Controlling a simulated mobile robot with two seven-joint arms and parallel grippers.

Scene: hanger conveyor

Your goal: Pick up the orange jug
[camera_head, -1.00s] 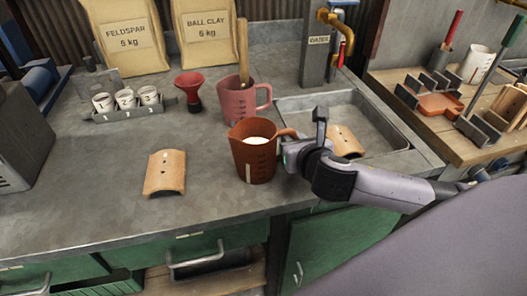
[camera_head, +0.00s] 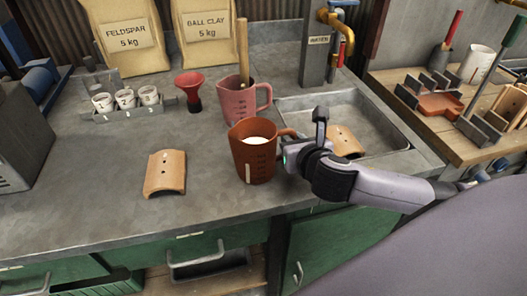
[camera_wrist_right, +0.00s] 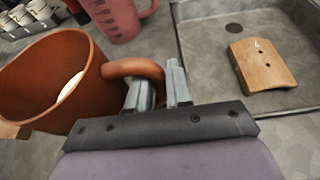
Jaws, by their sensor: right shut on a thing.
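The orange jug (camera_head: 254,155) stands upright on the grey counter in the head view, with white contents inside. It also shows at the left of the right wrist view (camera_wrist_right: 50,75), its handle (camera_wrist_right: 135,70) pointing toward my gripper. My right gripper (camera_head: 290,145) is at the jug's right side, shut on its handle. In the right wrist view the two fingers (camera_wrist_right: 158,85) sit at the lower end of the handle. The exact contact is partly hidden. My left gripper is not in view.
A pink jug (camera_head: 240,100) with a wooden handle standing in it is just behind the orange jug. A red funnel (camera_head: 189,90) and a rack of small cups (camera_head: 125,103) stand further left. A curved tile (camera_head: 165,173) lies at left; a sink (camera_head: 385,128) holds another tile (camera_head: 345,141).

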